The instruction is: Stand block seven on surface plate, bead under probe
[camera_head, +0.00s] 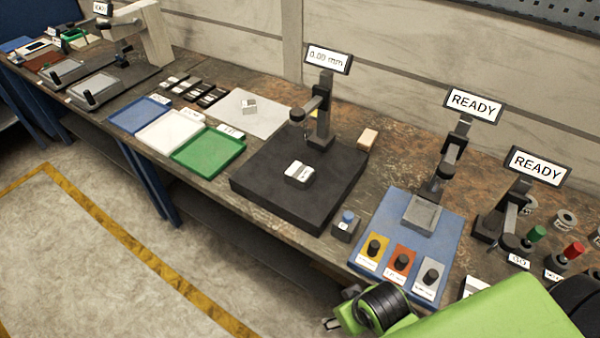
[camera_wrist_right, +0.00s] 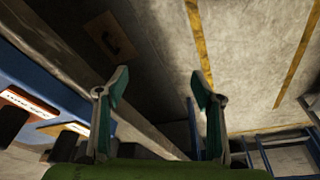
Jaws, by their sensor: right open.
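The black surface plate (camera_head: 265,190) lies on the bench in the middle of the head view. A pale metal block (camera_head: 299,173) with a small dark mark sits on it, in front of the probe stand; its number is too small to read. The probe (camera_head: 305,130) hangs from the stand arm behind the block, apart from it. I cannot make out a bead. My right gripper (camera_head: 332,323) is at the bottom of the head view, off the bench's front edge, well away from the block. In the right wrist view it is open and empty (camera_wrist_right: 158,82). My left gripper is not in view.
A display (camera_head: 328,60) above the stand reads 0.00 mm. Another small block (camera_head: 249,106) rests on a pale sheet (camera_head: 262,125). Blue, white and green trays (camera_head: 208,160) are left of the plate. A small blue-button box (camera_head: 346,226) and a blue panel with knobs (camera_head: 447,221) are right.

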